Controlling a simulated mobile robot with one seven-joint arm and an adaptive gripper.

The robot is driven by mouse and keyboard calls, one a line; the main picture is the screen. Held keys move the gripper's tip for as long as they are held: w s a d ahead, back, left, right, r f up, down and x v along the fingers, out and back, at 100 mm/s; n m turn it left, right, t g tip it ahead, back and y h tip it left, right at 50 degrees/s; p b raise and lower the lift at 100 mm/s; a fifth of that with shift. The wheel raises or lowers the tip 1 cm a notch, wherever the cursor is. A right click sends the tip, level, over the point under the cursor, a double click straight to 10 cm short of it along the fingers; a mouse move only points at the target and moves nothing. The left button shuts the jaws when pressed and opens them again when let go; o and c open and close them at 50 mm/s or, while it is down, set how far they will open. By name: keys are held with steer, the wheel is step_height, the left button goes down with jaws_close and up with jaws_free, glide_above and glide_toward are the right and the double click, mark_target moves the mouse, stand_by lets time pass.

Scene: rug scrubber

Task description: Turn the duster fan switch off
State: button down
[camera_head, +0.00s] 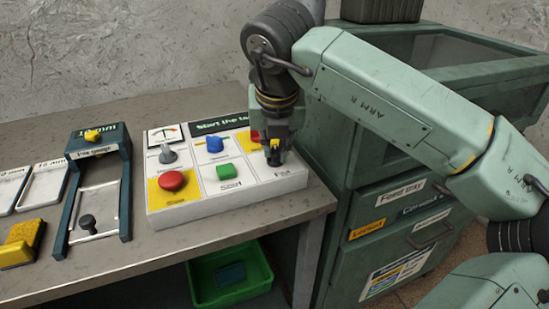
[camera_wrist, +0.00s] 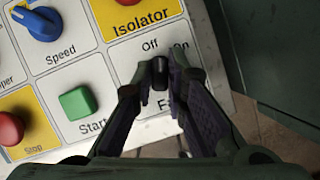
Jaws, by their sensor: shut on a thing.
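A white control panel (camera_head: 240,199) lies on the bench. The fan switch (camera_wrist: 160,73) is a small dark knob at its lower right, with "Off" and "On" printed above it and a partly hidden label starting with "F" below. My gripper (camera_head: 274,156) points down over that corner, and in the wrist view its two fingers are closed on the switch from either side. I cannot tell clearly which position the switch is in. In the head view the fingers hide it.
Close by are the green start button (camera_wrist: 77,103), the blue speed knob (camera_wrist: 41,22), the red stop button (camera_head: 172,180) and the yellow isolator plate (camera_wrist: 136,16). A green cabinet (camera_head: 365,215) stands right of the panel. A dark frame (camera_head: 127,185) stands left.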

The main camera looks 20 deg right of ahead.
steer(key=shift+d+n+y+b, duration=0.1)
steer(key=shift+n+y+b, duration=0.6)
steer(key=shift+n, duration=1.3)
steer(key=c, duration=1.6)
jaws_free()
steer(key=v, duration=1.2)
steer(key=shift+d, duration=0.1)
